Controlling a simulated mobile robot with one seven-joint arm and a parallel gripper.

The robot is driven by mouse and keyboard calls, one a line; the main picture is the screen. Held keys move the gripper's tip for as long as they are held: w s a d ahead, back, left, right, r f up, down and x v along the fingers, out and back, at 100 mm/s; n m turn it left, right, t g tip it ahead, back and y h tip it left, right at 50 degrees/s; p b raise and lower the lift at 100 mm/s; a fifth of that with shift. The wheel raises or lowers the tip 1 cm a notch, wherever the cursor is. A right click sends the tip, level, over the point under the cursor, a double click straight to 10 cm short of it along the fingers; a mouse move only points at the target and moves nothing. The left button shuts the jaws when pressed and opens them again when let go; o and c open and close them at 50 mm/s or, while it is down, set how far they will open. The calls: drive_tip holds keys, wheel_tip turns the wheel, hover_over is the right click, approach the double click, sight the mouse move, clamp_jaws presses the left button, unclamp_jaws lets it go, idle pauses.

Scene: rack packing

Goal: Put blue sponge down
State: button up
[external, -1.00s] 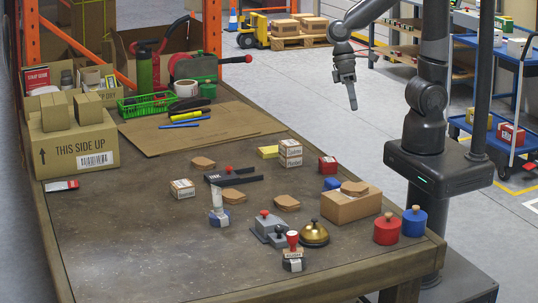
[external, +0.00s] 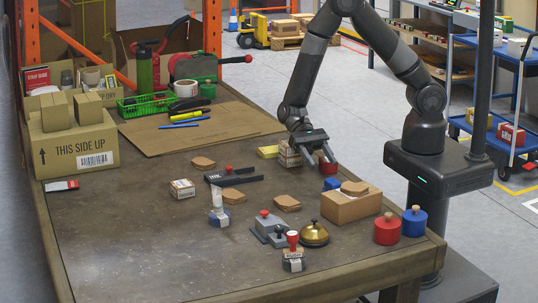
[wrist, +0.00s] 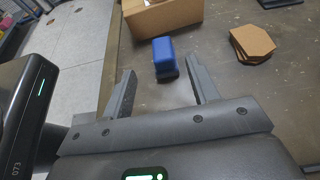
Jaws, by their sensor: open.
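My gripper (external: 322,163) is open, pointing down over the right part of the table. Its two fingers are spread wide in the wrist view (wrist: 160,75), with nothing held between them.
A cardboard box (external: 350,206) with brown pieces on top stands just beside the blue block. A brass bell (external: 314,234) and red and blue pots (external: 387,230) stand nearer. The table's front left is clear.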

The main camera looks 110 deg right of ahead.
sight(331, 179)
drive_tip(key=shift+w+f, duration=0.1)
drive_tip(key=shift+f, duration=0.25)
drive_tip(key=shift+a+f, duration=0.15)
drive_tip(key=shift+a, duration=0.2)
drive_tip(key=x, duration=1)
drive_tip(key=shift+c, duration=0.4)
drive_tip(key=c, duration=0.9)
